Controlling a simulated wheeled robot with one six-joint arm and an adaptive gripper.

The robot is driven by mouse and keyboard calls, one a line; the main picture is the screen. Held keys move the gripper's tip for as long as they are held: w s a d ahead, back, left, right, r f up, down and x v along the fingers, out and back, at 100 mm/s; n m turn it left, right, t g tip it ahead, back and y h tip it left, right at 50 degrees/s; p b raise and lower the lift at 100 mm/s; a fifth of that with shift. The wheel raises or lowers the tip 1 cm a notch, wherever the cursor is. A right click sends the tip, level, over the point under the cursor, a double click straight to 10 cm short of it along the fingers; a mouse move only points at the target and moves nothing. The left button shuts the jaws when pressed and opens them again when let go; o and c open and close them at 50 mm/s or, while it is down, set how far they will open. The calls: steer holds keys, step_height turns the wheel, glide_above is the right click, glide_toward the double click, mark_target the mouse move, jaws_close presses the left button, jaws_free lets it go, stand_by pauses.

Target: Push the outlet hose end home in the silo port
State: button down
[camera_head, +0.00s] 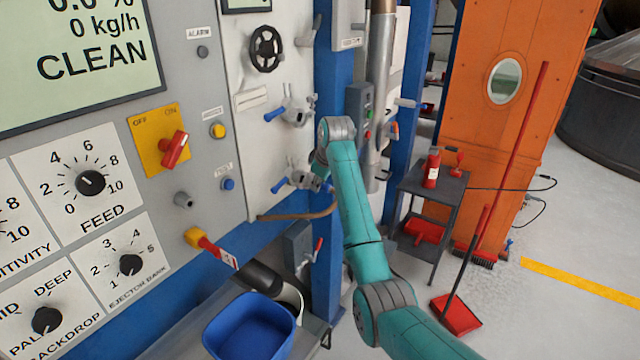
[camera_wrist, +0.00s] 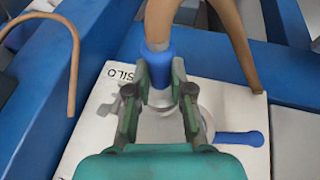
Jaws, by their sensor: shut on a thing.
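In the wrist view my gripper (camera_wrist: 158,98) is shut on the blue end sleeve (camera_wrist: 158,62) of a tan hose (camera_wrist: 160,20), which rises out of the top of the picture. Just beyond the fingers is a white plate marked SILO (camera_wrist: 118,75). A pale round fitting (camera_wrist: 203,122) with a blue lever (camera_wrist: 240,138) is on this plate, partly behind the fingers. The fingers hide the port mouth, so I cannot tell how far the hose end is in it.
In the wrist view another tan hose (camera_wrist: 73,60) loops at the left. In the head view an upper valve has a blue lever (camera_head: 275,113), and a blue bin (camera_head: 250,330) stands below.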

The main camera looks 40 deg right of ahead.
steer(key=shift+w+a, duration=0.3)
steer(key=shift+w, duration=0.6)
steer(key=c, duration=1)
jaws_free()
steer(key=shift+o, duration=0.2)
steer(key=shift+r, duration=0.1)
steer(key=v, duration=1.1)
steer(key=shift+s+r, duration=0.25)
steer(key=shift+r, duration=0.1)
